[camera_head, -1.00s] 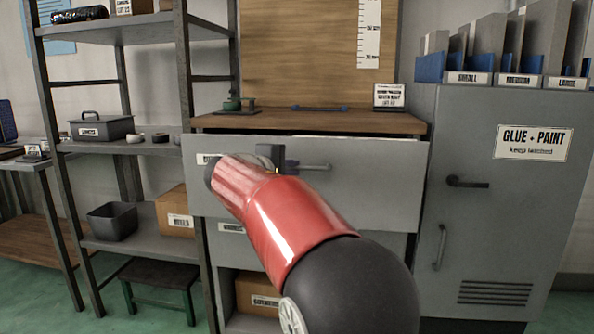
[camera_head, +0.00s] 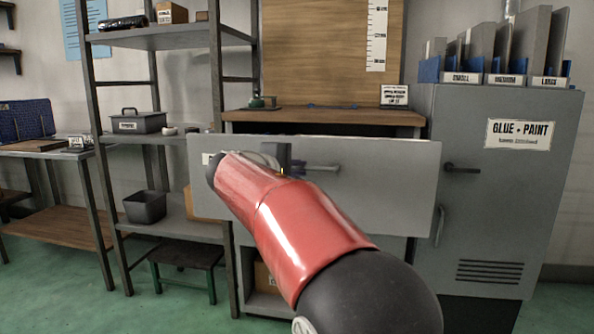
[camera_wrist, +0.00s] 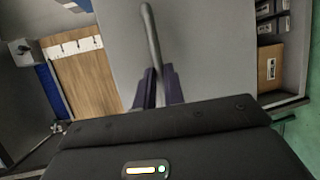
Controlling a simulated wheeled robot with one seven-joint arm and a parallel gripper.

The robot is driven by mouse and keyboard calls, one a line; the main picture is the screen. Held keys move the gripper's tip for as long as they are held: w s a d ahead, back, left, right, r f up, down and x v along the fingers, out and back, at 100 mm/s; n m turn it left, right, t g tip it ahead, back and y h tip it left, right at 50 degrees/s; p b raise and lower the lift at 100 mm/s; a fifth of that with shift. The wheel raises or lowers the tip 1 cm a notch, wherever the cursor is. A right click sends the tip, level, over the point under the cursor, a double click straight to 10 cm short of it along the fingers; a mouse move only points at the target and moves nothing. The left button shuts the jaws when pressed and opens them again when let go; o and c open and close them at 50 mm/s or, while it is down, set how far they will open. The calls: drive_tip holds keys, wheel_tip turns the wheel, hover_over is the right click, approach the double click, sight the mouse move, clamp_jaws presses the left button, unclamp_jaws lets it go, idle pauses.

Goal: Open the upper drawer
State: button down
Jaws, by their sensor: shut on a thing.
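The upper drawer (camera_head: 390,185) is a wide grey front under the wooden worktop. It stands pulled out from the cabinet, with a dark gap behind its top edge. Its bar handle (camera_head: 322,168) runs across the front. My gripper (camera_head: 284,160) is at the handle, largely hidden behind my red arm. In the wrist view, the dark fingers of my gripper (camera_wrist: 159,88) are closed around the grey handle (camera_wrist: 150,35), with the drawer front (camera_wrist: 200,45) behind it. The drawer's inside is not visible.
A grey "GLUE + PAINT" cabinet (camera_head: 500,215) stands close on the right. An open metal shelf (camera_head: 175,40) with a grey bin (camera_head: 145,207) is on the left, with a low stool (camera_head: 185,262). The wooden worktop (camera_head: 320,116) is above the drawer. Green floor is free at lower left.

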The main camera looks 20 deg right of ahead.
drive_tip(key=shift+s+a, duration=0.3)
drive_tip(key=shift+s, duration=0.1)
drive_tip(key=c, duration=1.5)
unclamp_jaws()
drive_tip(key=shift+a, duration=0.1)
drive_tip(key=v, duration=0.7)
drive_tip(key=shift+s+a, duration=0.2)
drive_tip(key=shift+s, duration=0.05)
